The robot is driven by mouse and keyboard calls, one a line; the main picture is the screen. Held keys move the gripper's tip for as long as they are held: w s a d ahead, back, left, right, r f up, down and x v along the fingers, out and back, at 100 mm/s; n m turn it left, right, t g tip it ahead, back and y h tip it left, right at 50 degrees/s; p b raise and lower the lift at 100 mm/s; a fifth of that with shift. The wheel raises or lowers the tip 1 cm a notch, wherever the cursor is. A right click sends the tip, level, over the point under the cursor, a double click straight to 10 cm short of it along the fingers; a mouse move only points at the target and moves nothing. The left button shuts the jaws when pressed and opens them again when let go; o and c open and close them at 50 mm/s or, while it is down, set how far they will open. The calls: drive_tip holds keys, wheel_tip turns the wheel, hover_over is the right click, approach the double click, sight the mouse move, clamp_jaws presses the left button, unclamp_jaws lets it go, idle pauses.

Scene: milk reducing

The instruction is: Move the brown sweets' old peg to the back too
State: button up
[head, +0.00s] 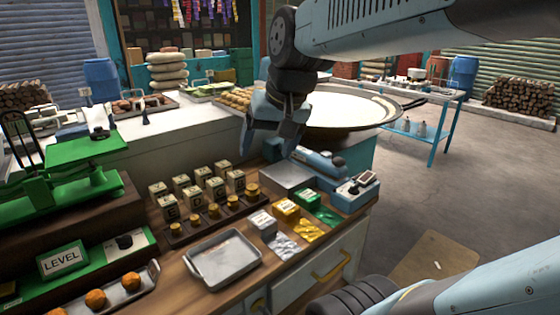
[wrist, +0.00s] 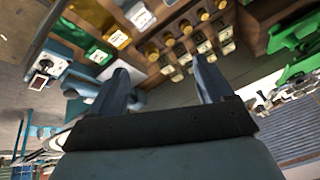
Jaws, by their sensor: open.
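A tray of brown sweets (head: 140,104) sits on the white counter, left of centre in the head view. A small dark upright piece (head: 145,118) stands at its front edge; it may be a peg, but it is too small to tell. Trays of green sweets (head: 208,91) and golden-brown sweets (head: 236,98) lie farther right. My gripper (head: 270,148) is open and empty, pointing down to the right of these trays, above the back of the wooden bench. In the wrist view my gripper (wrist: 162,80) shows two spread fingers with nothing between them.
Lettered blocks and brass weights (head: 213,211) stand on the bench below my gripper, beside a metal tray (head: 223,262). A green scale (head: 70,185) is at left. A wide pan (head: 345,108) is behind my gripper. A blue device (head: 350,192) is at the bench's right end.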

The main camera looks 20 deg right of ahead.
drive_tip(key=s+d+f+n+h, duration=0.1)
drive_tip(key=s+d+f+n, duration=0.1)
drive_tip(key=s, duration=0.3)
drive_tip(key=shift+d+f+t, duration=0.15)
drive_tip(key=shift+d+t, duration=0.25)
drive_tip(key=shift+d, duration=0.2)
